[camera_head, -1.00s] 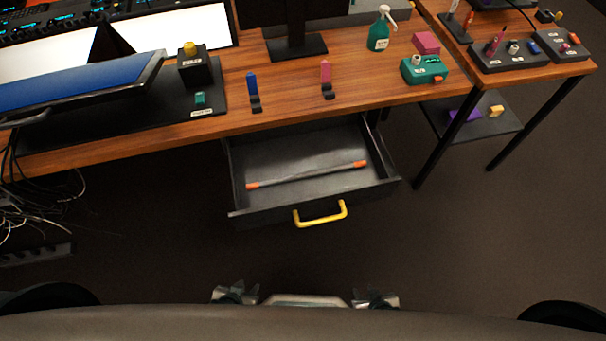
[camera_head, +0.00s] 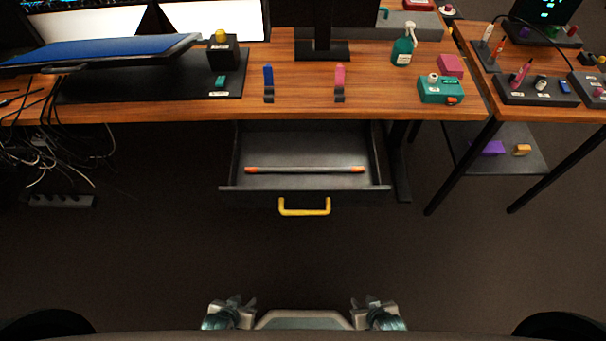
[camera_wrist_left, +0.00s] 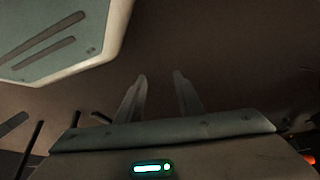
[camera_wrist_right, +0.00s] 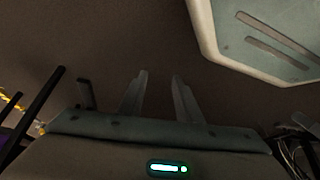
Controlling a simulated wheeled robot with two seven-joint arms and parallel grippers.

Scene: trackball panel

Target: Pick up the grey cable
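The grey cable (camera_head: 304,170) with orange ends lies straight across the floor of the open drawer (camera_head: 305,186) under the desk. My left gripper (camera_head: 237,300) and my right gripper (camera_head: 368,300) are low in the head view, well short of the drawer, close to my base. In the left wrist view the left gripper's fingers (camera_wrist_left: 161,82) stand apart with nothing between them. In the right wrist view the right gripper's fingers (camera_wrist_right: 160,82) are also apart and empty. The cable is not in either wrist view.
The drawer has a yellow handle (camera_head: 304,207) on its front. The wooden desk (camera_head: 300,99) overhangs its back. Loose cables (camera_head: 40,150) and a power strip (camera_head: 62,201) lie at the left. A side table (camera_head: 545,165) stands at the right. The floor before the drawer is clear.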

